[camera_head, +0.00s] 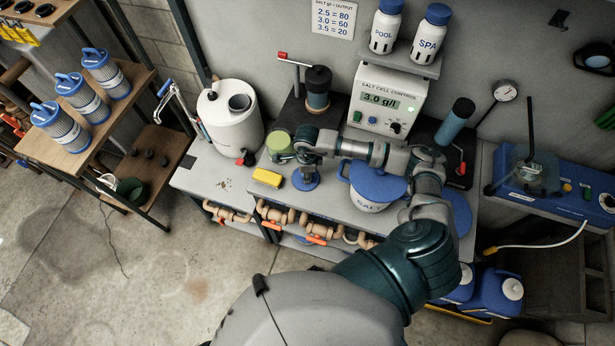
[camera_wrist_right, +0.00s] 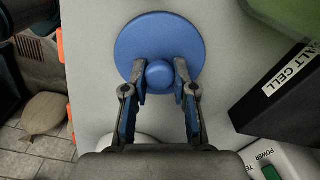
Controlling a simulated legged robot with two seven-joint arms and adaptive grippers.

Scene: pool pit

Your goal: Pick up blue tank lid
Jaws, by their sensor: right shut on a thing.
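The blue tank lid (camera_head: 305,183) is a round blue disc near the front of the grey bench, right of the yellow sponge. I cannot tell whether the lid touches the bench. The white tank (camera_head: 228,128) stands at the left of the bench with a dark round opening in its top. My left gripper is not in view.
A yellow sponge (camera_head: 267,177) and a green round thing (camera_head: 279,143) sit close to the lid. A salt bucket (camera_head: 368,190) with a blue top stands to the right, beneath my right arm. The control box (camera_head: 388,98) stands behind.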

